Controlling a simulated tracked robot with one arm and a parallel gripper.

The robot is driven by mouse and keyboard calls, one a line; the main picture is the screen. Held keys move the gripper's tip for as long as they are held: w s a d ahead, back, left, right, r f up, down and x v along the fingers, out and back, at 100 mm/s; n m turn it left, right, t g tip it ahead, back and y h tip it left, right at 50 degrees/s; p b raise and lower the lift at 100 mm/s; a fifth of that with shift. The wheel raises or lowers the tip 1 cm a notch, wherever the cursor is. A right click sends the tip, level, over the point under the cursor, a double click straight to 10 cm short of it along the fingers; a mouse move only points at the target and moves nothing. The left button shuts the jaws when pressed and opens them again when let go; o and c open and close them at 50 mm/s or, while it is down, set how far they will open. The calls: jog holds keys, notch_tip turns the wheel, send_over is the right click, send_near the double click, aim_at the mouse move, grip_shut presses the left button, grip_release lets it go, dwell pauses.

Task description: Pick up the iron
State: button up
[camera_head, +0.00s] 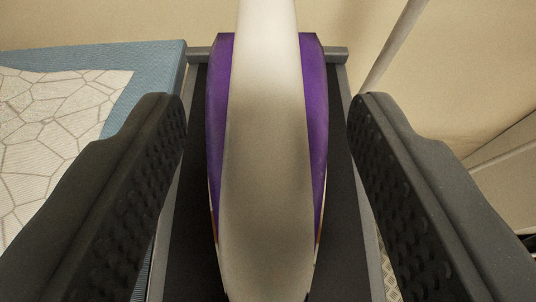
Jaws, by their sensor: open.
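The iron (268,130) fills the middle of the view, with a pale beige top and purple sides. It lies on a black surface with grey edges. My gripper (270,110) is open, with one dark padded finger to the left of the iron and the other to the right. Gaps show between the iron and both fingers. The iron's lower end is cut off by the bottom of the picture, and its upper end runs out of the top.
The black surface (343,190) is narrow, with a grey bar across its far end. At the left lies a blue-edged thing (150,68) with a white cracked-pattern top. A beige wall stands behind, and a pale pole (392,45) slants at the upper right.

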jog(key=shift+x, duration=1.55)
jog(key=shift+s, duration=0.1)
grip_shut()
